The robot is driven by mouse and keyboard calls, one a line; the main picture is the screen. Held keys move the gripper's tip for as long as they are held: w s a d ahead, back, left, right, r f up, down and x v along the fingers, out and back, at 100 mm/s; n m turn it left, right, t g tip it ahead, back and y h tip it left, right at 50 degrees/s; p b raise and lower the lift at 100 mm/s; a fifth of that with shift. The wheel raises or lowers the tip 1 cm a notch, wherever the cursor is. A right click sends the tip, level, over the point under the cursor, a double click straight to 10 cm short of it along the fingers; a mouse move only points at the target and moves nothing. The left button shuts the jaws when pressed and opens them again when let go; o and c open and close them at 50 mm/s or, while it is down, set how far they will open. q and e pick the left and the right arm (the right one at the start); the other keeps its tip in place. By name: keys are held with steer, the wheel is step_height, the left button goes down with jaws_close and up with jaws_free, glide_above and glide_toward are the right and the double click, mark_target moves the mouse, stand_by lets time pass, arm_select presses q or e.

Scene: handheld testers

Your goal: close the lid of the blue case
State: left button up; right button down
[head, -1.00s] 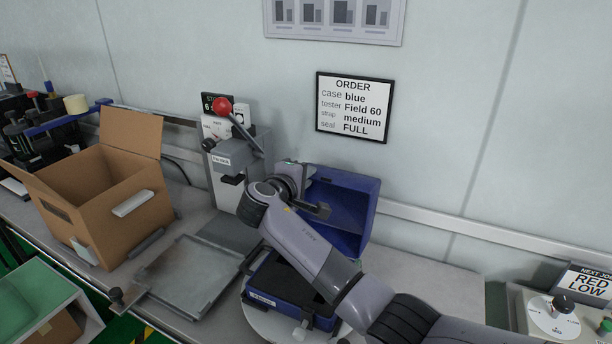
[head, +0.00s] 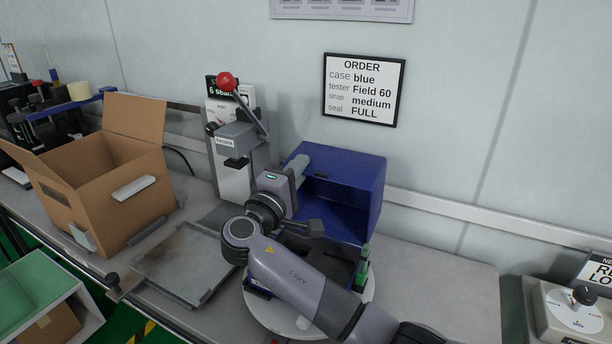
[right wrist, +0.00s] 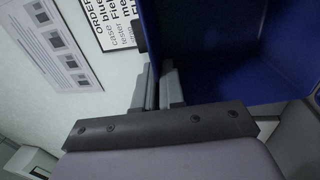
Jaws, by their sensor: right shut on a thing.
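The blue case's lid (head: 345,210) stands open and raised at the back of the case, its hollow inside facing me. The case's lower part (head: 345,275) sits on a white round turntable (head: 365,290) and is largely hidden behind my right arm. My right gripper (head: 301,164) is at the lid's upper left edge, shut on it. In the right wrist view both fingers (right wrist: 158,88) are close together at the edge of the blue lid (right wrist: 215,50). The exact contact is partly hidden. My left gripper is not in view.
A grey press with a red-knobbed lever (head: 226,82) stands left of the lid. An open cardboard box (head: 100,195) and a flat metal plate (head: 180,265) are further left. A green upright piece (head: 363,266) is at the case's right side. The bench right of the turntable is clear.

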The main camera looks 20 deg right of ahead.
steer(key=shift+s+a+f+t+h+b, duration=0.15)
steer(key=shift+s+a+f+t+b, duration=0.1)
steer(key=shift+s+a+b, duration=0.3)
steer(key=shift+s+a+f+t+h+b, duration=0.2)
steer(key=shift+s+a+b, duration=0.15)
steer(key=shift+s+a, duration=0.35)
steer(key=shift+w+a, duration=0.1)
steer(key=c, duration=1.3)
jaws_free()
steer(key=shift+b+v, duration=0.5)
steer(key=shift+v, duration=3.1)
